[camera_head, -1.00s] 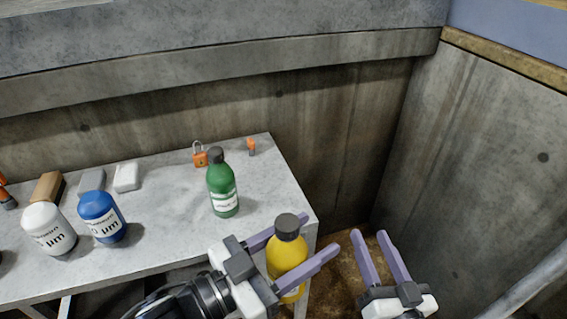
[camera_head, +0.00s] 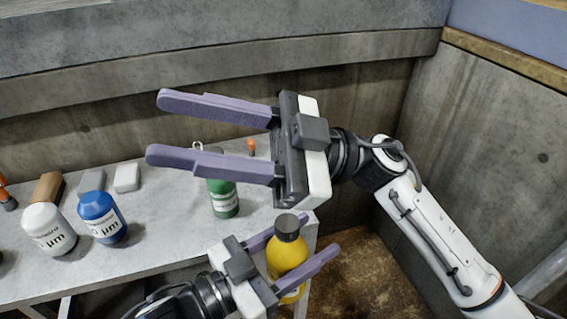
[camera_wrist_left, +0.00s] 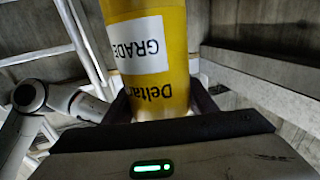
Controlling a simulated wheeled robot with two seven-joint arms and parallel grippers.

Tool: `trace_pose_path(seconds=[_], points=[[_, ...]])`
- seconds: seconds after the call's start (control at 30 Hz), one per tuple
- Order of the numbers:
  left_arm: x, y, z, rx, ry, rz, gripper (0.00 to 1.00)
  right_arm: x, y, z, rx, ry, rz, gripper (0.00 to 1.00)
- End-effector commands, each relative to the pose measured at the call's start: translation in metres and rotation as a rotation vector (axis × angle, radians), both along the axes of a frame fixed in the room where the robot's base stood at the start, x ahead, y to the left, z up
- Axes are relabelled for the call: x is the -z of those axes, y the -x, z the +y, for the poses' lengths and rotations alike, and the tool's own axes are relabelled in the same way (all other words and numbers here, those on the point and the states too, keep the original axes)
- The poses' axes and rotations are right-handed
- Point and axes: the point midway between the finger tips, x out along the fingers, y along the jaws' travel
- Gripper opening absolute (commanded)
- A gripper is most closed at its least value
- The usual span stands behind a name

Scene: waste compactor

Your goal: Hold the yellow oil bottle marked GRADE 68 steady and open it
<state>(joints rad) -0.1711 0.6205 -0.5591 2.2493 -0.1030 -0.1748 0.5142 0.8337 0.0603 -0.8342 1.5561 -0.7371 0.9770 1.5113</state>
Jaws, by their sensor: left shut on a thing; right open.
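The yellow bottle (camera_head: 285,257) with a dark cap (camera_head: 287,226) stands upright between the fingers of my left gripper (camera_head: 308,240), at the table's front right corner. My left gripper is shut on its body. In the left wrist view, the yellow bottle (camera_wrist_left: 178,95) shows upside-down lettering and a white label (camera_wrist_left: 141,47) reading GRADE; the number is not visible. The cap is on the bottle. My right gripper (camera_head: 153,128) is open and empty. It is raised above the table, its fingers pointing left, up and left of the bottle, not touching it.
On the grey table (camera_head: 165,225) stand a green bottle (camera_head: 224,200), partly hidden by my right gripper, a blue bottle (camera_head: 101,218) and a white bottle (camera_head: 49,230). Small blocks and an orange item (camera_head: 251,147) lie further back. Concrete walls close off the back and right.

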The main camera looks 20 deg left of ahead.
Motion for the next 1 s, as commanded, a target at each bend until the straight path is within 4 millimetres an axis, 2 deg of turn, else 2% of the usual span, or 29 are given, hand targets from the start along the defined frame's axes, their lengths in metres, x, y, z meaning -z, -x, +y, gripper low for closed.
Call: trace_pose_path(seconds=[0.03,0.1,0.2,0.3,0.37,0.5,0.7,0.87,1.0], points=[[-0.002,0.0,0.0,0.001,0.002,-0.004,0.0,0.001,0.016,0.008,-0.068,0.082,-0.071,0.42],[-0.002,0.0,0.0,0.001,0.002,-0.004,0.0,0.011,0.036,0.016,-0.154,0.219,-0.155,0.42],[-0.002,0.0,0.0,0.001,0.002,-0.004,0.0,0.031,0.053,0.019,-0.242,0.441,-0.27,0.42],[-0.002,0.0,0.0,0.001,0.002,-0.004,0.0,0.055,0.057,0.014,-0.283,0.691,-0.375,0.42],[-0.002,0.0,0.0,0.001,0.002,-0.004,0.0,0.067,0.052,0.007,-0.281,0.85,-0.435,0.42],[-0.002,0.0,0.0,0.001,0.002,-0.004,0.0,0.085,0.027,-0.019,-0.203,1.227,-0.547,0.42],[-0.002,0.0,0.0,0.001,0.002,-0.004,0.0,0.079,-0.018,-0.062,0.022,1.642,-0.626,0.42],[-0.002,0.0,0.0,0.001,0.002,-0.004,0.0,0.067,-0.037,-0.082,0.155,1.798,-0.638,0.42],[-0.002,0.0,0.0,0.001,0.002,-0.004,0.0,0.07,-0.042,-0.087,0.191,1.839,-0.637,0.42]])
